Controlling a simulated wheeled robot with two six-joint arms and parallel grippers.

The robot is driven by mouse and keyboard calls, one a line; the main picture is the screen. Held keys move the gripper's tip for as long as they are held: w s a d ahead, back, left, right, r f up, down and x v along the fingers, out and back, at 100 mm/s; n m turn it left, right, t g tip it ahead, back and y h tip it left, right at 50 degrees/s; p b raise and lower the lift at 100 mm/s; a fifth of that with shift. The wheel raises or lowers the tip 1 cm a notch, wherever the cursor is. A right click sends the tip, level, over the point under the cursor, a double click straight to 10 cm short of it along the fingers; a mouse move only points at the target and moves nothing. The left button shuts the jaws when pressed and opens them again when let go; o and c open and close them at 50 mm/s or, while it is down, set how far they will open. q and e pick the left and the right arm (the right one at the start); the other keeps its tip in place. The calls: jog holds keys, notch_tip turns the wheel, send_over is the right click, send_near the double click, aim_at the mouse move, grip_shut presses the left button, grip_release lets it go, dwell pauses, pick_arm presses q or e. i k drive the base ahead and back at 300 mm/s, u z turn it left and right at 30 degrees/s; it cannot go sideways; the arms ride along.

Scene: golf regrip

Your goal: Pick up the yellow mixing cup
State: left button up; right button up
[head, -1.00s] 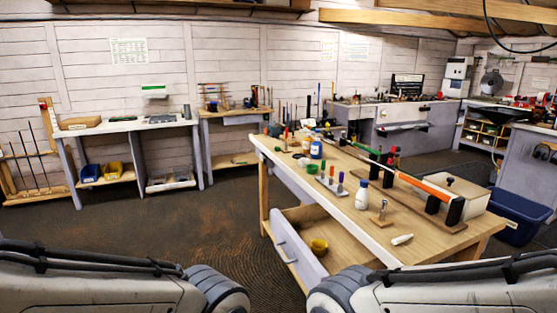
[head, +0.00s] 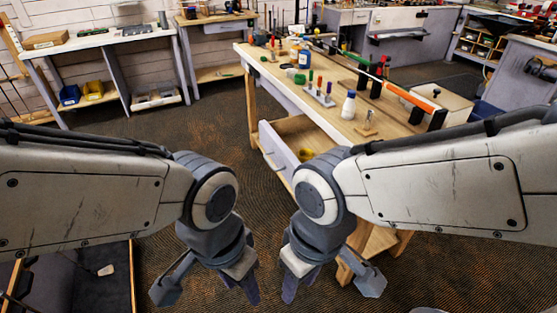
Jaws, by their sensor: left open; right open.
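The yellow mixing cup (head: 305,154) sits low in the open drawer of the wooden workbench (head: 335,112), close behind the drawer's grey front panel (head: 276,152). Only a small part of it shows past the panel and my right arm. My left gripper (head: 207,287) is open and empty, pointing down over the floor at the bottom of the picture. My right gripper (head: 330,287) is open and empty beside it, also pointing down. Both are nearer to me than the bench and well apart from the cup.
On the benchtop stand a white bottle (head: 349,105), a blue-and-white bottle (head: 304,57), a rack of coloured-handled tools (head: 318,95) and a golf club with an orange grip (head: 411,97). A dark open container (head: 100,275) is at the lower left. Dark floor left of the bench is clear.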

aim_at(304, 155)
jog(key=z, duration=1.25)
jog(key=i, duration=1.1)
jog(key=u, duration=2.45)
